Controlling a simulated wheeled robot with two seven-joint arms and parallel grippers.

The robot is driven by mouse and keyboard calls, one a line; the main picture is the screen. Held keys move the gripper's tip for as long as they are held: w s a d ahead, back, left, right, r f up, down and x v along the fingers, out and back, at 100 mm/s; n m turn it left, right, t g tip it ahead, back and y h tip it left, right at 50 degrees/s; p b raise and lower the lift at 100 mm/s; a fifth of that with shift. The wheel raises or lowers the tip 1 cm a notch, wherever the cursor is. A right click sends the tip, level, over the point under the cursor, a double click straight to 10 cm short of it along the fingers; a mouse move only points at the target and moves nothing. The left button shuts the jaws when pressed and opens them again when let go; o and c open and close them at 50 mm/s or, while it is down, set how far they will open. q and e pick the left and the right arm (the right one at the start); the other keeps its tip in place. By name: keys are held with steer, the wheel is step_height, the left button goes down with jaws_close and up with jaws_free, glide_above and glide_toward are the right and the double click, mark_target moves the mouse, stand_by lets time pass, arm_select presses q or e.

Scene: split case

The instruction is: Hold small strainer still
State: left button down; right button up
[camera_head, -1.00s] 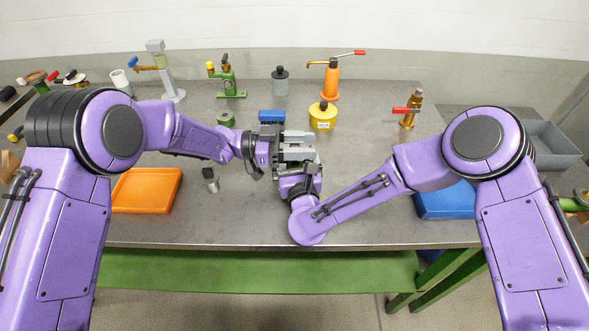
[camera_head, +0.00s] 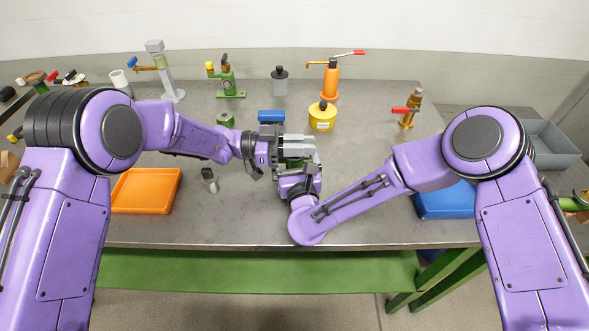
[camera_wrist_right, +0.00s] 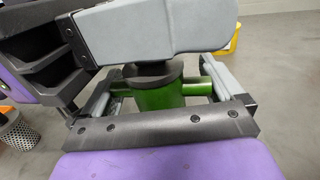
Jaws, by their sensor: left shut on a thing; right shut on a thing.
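The small strainer (camera_wrist_right: 158,96) is a green body with a dark round top and short green side stubs. In the right wrist view it sits between the fingers of my right gripper (camera_wrist_right: 172,92), which is shut on it. In the head view only a sliver of green (camera_head: 292,160) shows among the grippers. My left gripper (camera_head: 310,149) reaches in from the left, right above the strainer. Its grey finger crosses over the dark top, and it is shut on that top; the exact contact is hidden.
A perforated grey cylinder (camera_head: 209,181) stands on the bench left of the grippers, near an orange tray (camera_head: 147,207). A blue block (camera_head: 271,116) and a yellow container (camera_head: 322,124) are just behind. A blue tray (camera_head: 440,209) lies right. The front middle bench is clear.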

arm_select(q)
steer(key=shift+r, duration=0.25)
arm_select(e)
steer(key=shift+d+f, duration=0.1)
steer(key=shift+f, duration=0.15)
stand_by(0.3)
arm_select(q)
step_height(320, 180, up, 8)
steer(key=shift+f, duration=0.25)
stand_by(1.1)
stand_by(0.3)
steer(key=s+d+r, duration=0.4)
steer(key=d+r, duration=0.1)
steer(key=shift+s+d, duration=0.2)
steer(key=shift+s, duration=0.1)
stand_by(0.5)
arm_select(e)
steer(key=shift+r, duration=0.3)
arm_select(q)
steer(key=shift+w+r, duration=0.1)
steer(key=shift+r, duration=0.1)
arm_select(e)
steer(key=shift+r, duration=0.5)
steer(key=shift+w, duration=0.1)
